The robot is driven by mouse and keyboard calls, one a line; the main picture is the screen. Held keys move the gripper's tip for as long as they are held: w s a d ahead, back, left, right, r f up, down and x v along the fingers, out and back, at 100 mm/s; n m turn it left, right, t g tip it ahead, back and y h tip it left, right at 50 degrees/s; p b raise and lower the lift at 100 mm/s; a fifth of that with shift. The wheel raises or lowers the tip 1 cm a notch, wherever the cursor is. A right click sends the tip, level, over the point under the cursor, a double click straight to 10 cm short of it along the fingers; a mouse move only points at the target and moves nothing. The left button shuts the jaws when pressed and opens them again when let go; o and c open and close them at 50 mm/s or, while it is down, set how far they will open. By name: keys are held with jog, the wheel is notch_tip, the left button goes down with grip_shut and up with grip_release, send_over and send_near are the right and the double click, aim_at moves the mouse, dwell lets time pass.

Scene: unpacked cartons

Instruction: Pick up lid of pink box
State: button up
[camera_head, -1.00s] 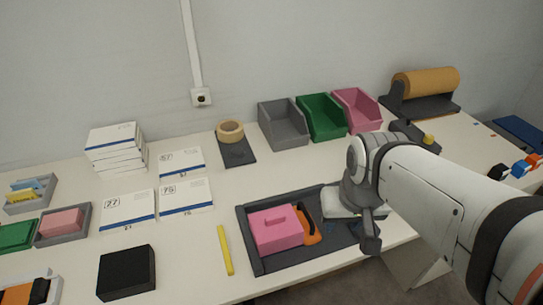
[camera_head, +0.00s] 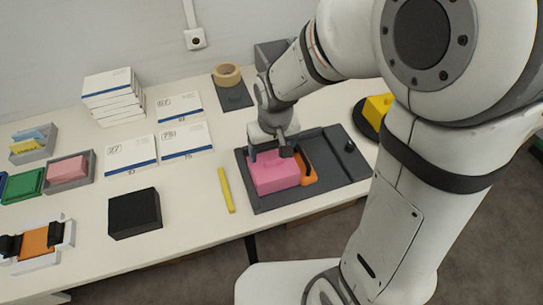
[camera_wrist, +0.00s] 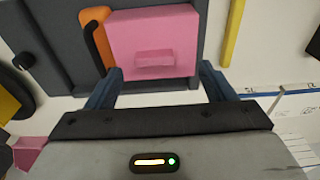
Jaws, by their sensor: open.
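The pink box (camera_head: 274,180) sits in a dark grey tray (camera_head: 330,184) on the white table. Its pink lid (camera_wrist: 155,32) carries a raised bar handle (camera_wrist: 154,58), seen in the wrist view. My gripper (camera_head: 272,152) is over the back part of the box. In the wrist view its two dark blue fingers (camera_wrist: 160,85) are apart, one on each side of the handle's line, with nothing between them. I cannot tell whether they touch the lid. The lid's handle is partly hidden by my gripper in the head view.
An orange-handled tool (camera_head: 307,168) lies in the tray right beside the box. A yellow bar (camera_head: 226,190) and a black box (camera_head: 134,213) lie to the left. White cartons (camera_head: 186,139) lie behind. Table between the black box and yellow bar is clear.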

aim_at(273, 160)
jog(key=f, duration=0.2)
jog(key=w+f, duration=0.1)
jog(key=f, duration=0.2)
jog(key=shift+w+d+f, duration=0.15)
jog(key=shift+d+f, duration=0.05)
jog(key=shift+f, duration=0.05)
jog(key=shift+c, duration=0.2)
jog(key=c, duration=1)
